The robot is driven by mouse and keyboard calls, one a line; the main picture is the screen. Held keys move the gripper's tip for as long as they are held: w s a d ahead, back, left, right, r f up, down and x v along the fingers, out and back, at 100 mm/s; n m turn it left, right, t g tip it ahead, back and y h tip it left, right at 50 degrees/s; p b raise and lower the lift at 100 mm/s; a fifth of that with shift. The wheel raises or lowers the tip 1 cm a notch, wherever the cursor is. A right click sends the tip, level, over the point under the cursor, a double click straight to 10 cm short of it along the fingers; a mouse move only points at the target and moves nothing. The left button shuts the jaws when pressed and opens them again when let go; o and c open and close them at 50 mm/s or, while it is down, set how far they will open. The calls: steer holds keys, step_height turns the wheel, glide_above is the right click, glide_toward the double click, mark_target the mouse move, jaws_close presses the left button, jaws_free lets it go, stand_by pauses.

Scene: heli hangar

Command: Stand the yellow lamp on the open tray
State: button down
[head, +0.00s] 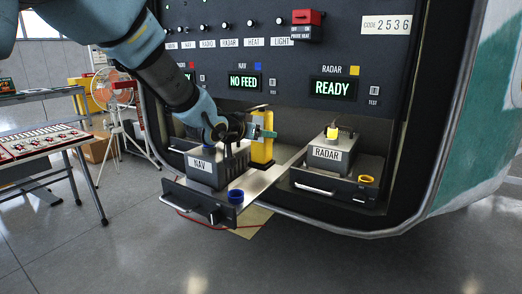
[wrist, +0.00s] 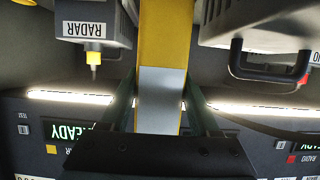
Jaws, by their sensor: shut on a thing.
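The yellow lamp (head: 261,150) is upright over the back right part of the open tray (head: 256,184), beside the NAV unit (head: 205,172). I cannot tell whether its base touches the tray. My gripper (head: 262,133) is shut on the lamp's upper part, reaching in from the left. In the wrist view the lamp (wrist: 164,35), with a grey band, sits between both fingers of my gripper (wrist: 165,115). The open tray is pulled out below the NO FEED display (head: 244,82).
The RADAR unit (head: 325,150), with a yellow plug on top, stands in the bay to the right. A blue ring (head: 236,196) sits at the tray's front right corner. A table with red and white parts (head: 40,142) and an orange fan (head: 112,90) are at left.

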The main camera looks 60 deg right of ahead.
mark_target(257, 147)
step_height(257, 147, down, 4)
steer(key=shift+r+p, duration=0.15)
steer(key=shift+p, duration=0.4)
steer(key=shift+f, duration=0.2)
steer(key=shift+f, duration=0.2)
steer(key=shift+c, duration=0.6)
jaws_free()
steer(key=shift+r, duration=0.1)
